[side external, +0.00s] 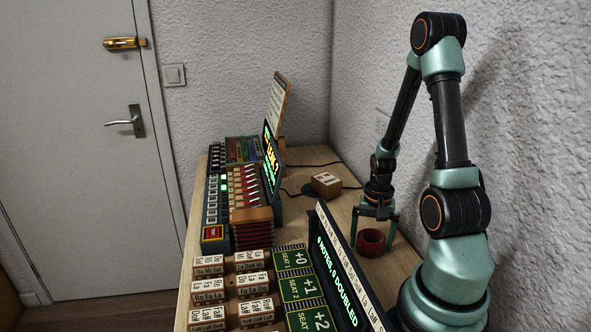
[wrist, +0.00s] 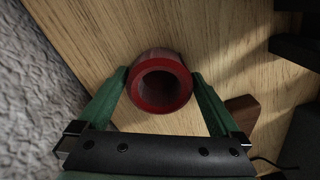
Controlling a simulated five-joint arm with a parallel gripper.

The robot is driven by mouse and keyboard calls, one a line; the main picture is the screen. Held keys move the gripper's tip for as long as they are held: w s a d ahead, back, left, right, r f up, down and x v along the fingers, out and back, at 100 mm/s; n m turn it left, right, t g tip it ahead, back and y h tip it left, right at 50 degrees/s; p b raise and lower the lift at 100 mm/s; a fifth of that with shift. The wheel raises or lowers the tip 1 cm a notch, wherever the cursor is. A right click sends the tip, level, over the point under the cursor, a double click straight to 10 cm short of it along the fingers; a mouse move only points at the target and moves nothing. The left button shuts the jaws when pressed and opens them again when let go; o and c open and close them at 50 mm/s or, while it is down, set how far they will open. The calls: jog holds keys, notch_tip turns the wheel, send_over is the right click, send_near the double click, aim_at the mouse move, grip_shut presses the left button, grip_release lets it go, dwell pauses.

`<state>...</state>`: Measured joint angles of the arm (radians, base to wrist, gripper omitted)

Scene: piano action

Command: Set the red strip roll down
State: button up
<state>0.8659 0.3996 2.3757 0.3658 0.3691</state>
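The red strip roll (side external: 371,242) is a short dark-red ring, low over the wooden table at the right, beside the lit sign. In the wrist view the roll (wrist: 161,82) shows its open end and dark hollow toward the camera. My gripper (side external: 375,238) points down with one green finger on each side of the roll. In the wrist view my gripper's fingertips (wrist: 161,77) lie against the roll's opposite outer sides, so it looks shut on the roll. Whether the roll's underside touches the table is hard to tell.
The table (wrist: 100,30) is bare around the roll. A lit sign (side external: 337,268) stands left of it, with green seat cards (side external: 295,258) and note blocks (side external: 255,283) beyond. A small brown box (side external: 326,184) and a cable lie behind. The textured wall (side external: 520,120) is close on the right.

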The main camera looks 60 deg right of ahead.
jog(key=shift+r, duration=0.1)
notch_tip(320, 180, up, 12)
dwell(0.8)
jog(key=shift+r, duration=0.1)
jog(key=w+a+r+n+t, duration=0.2)
jog(key=w+a+r+n, duration=0.1)
jog(key=a, duration=0.4)
jog(key=w+a+r+n+t, duration=0.1)
jog(key=w+a+r+n, duration=0.2)
jog(key=a+r+n, duration=0.2)
jog(key=w+a+r+n+t, duration=0.2)
jog(key=a+n, duration=0.4)
jog(key=a, duration=0.4)
notch_tip(320, 180, up, 2)
jog(key=shift+w+a+r+t, duration=0.15)
jog(key=shift+w+t, duration=0.15)
jog(key=shift+w, duration=0.45)
